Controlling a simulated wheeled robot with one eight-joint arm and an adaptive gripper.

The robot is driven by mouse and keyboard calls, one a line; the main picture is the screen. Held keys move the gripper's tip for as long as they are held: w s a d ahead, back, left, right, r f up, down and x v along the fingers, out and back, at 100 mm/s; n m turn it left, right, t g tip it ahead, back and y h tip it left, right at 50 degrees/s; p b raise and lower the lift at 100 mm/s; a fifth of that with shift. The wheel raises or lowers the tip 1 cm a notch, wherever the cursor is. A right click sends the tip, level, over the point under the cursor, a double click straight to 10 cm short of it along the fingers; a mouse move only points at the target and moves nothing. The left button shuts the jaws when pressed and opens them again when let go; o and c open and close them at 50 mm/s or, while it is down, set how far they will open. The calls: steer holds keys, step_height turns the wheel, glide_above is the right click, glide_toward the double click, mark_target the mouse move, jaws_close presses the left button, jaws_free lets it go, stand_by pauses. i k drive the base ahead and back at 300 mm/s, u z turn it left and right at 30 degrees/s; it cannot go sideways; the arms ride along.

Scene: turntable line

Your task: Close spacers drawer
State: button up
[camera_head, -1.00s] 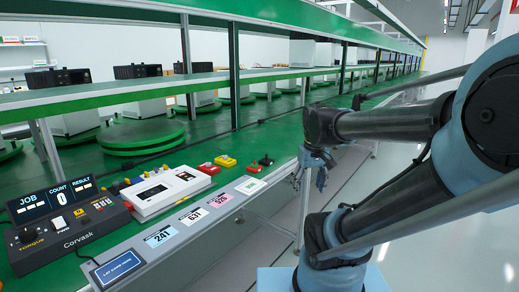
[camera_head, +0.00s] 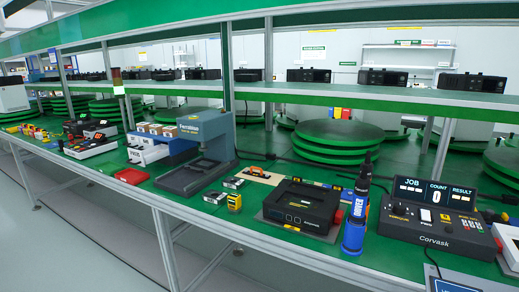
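A small blue drawer unit (camera_head: 181,146) stands on the green bench left of centre. Two white drawer fronts show on its left side, an upper one (camera_head: 143,140) and a lower one (camera_head: 150,154). The lower one appears to stick out toward the bench's front edge. No label is readable, so I cannot tell which drawer is the spacers one. Small brown boxes (camera_head: 158,129) sit on top of the unit. My gripper and arm are out of view.
A grey-blue press (camera_head: 205,155) stands just right of the drawers, and a red tray (camera_head: 131,176) lies in front. Further right are a black case (camera_head: 302,204), a blue driver (camera_head: 355,225) and a Corvask console (camera_head: 440,215). Clear floor (camera_head: 85,235) runs along the bench front.

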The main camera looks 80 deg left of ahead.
mark_target(143, 158)
steer(key=u, duration=3.95)
steer(key=k, duration=0.65)
steer(key=z, duration=0.35)
steer(key=i, duration=1.65)
steer(key=u, duration=0.5)
